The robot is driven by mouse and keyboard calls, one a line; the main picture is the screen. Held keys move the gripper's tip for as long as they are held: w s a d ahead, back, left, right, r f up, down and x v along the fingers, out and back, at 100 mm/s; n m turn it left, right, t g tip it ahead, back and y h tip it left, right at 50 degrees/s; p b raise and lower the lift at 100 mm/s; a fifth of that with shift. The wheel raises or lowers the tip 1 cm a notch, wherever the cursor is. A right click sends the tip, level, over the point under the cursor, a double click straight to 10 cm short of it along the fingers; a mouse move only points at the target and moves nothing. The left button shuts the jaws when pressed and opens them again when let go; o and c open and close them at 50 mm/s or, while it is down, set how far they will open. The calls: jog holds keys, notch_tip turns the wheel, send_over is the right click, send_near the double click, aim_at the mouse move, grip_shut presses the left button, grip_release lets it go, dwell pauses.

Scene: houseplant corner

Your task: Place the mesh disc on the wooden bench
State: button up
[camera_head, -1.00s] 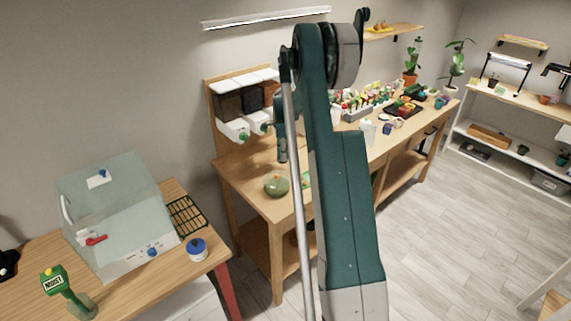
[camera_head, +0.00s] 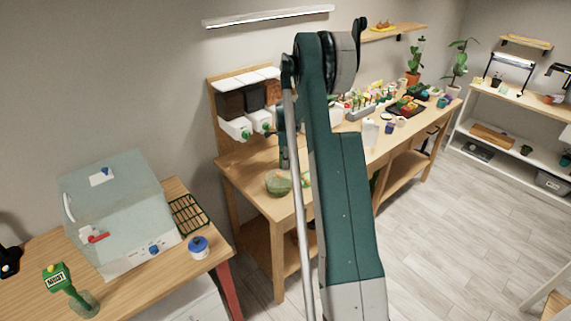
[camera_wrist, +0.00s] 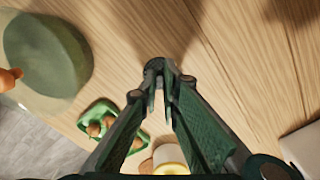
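The wooden bench (camera_head: 240,168) runs along the back wall, and its bare top fills much of the wrist view (camera_wrist: 240,50). My gripper (camera_head: 284,166) points down over the bench's near left part, by a green glass bowl (camera_head: 278,186). In the wrist view my gripper's fingers (camera_wrist: 162,75) come close together at the tips, above the wood. A dark rounded shape sits at the tips; I cannot tell whether it is the mesh disc or part of the fingers. I cannot make out the mesh disc elsewhere. My arm hides part of the bench.
In the wrist view, the bowl (camera_wrist: 45,60) is at upper left. A green tray with brown balls (camera_wrist: 98,122) and a yellow-white round item (camera_wrist: 170,158) lie near the fingers. Dispensers (camera_head: 236,128) stand behind the bench. Pots and tools crowd its far end.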

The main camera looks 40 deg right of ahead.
jog(key=shift+f, duration=0.2)
jog(key=o, duration=0.6)
jog(key=shift+r, duration=0.2)
notch_tip(320, 180, up, 12)
jog(key=shift+r, duration=0.1)
dwell(0.6)
jog(key=shift+a, duration=0.1)
dwell(0.4)
